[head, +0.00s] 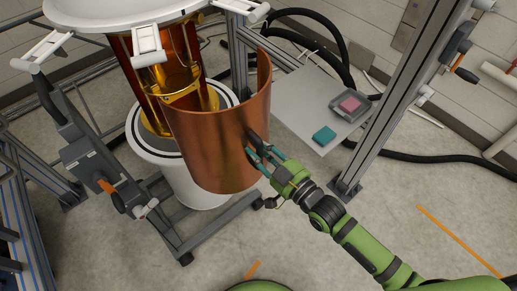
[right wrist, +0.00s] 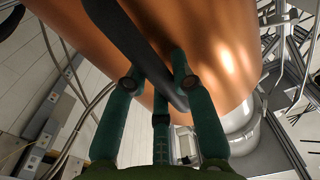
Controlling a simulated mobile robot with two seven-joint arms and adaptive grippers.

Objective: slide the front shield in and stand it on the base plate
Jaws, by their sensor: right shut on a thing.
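The front shield (head: 215,140) is a curved copper sheet, upright, in front of the cryostat's gold inner parts (head: 180,75). My right gripper (head: 258,153) is shut on the shield's dark handle, at the shield's right side. In the right wrist view the green fingers (right wrist: 160,88) close around the dark handle (right wrist: 130,45), with the copper shield (right wrist: 215,35) behind. The base plate (head: 137,138) looks like the pale round plate with a dark ring, partly hidden by the shield. The shield's lower edge overhangs the plate's front; contact cannot be told. My left gripper is not in view.
A grey side table (head: 300,95) at right holds a teal block (head: 324,136) and a tray with a pink block (head: 349,104). A metal post (head: 400,95) stands near my right arm. Grey frame legs (head: 215,225) and a crank (head: 105,185) flank the white pedestal (head: 190,190).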

